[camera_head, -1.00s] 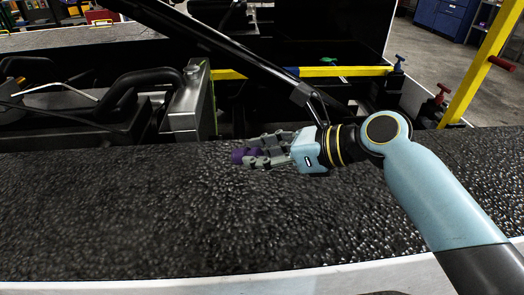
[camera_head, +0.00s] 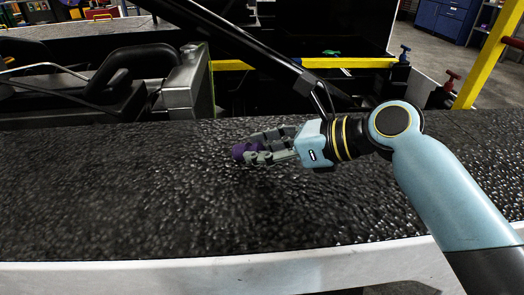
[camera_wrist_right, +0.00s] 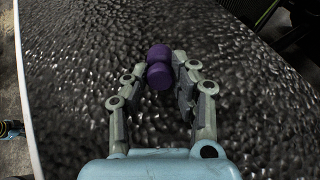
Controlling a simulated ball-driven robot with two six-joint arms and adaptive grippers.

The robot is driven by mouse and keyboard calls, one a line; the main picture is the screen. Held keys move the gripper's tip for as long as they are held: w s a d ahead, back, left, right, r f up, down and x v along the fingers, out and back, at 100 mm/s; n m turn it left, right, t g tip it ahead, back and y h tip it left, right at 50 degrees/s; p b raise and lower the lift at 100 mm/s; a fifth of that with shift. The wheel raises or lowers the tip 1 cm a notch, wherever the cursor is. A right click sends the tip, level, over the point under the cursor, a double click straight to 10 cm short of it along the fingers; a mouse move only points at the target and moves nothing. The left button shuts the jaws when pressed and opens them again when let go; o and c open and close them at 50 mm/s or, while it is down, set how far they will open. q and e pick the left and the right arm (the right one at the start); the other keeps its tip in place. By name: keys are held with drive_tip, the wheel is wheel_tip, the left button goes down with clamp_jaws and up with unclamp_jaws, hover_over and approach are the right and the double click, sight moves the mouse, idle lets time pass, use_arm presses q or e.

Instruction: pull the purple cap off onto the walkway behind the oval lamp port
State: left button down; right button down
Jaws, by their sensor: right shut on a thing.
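The purple cap (camera_head: 239,152) is a small rounded piece between the fingertips of my right gripper (camera_head: 250,151). In the right wrist view the cap (camera_wrist_right: 159,68) sits between the two grey fingers, which are closed on it from both sides. The gripper (camera_wrist_right: 160,75) is over the black bumpy walkway (camera_head: 120,200); I cannot tell whether the cap touches the surface. The oval lamp port cannot be made out. My left gripper is not in view.
Behind the walkway are a metal box (camera_head: 186,88), black curved pipes and a dark diagonal bar (camera_head: 250,52). The walkway left of the gripper is clear.

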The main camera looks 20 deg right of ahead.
idle(0.3)
drive_tip(key=c, duration=1)
unclamp_jaws()
drive_tip(key=shift+d, duration=0.1)
drive_tip(key=v, duration=1.1)
drive_tip(key=shift+f, duration=0.15)
drive_tip(key=shift+s+d+r, duration=0.25)
drive_tip(key=shift+s, duration=0.1)
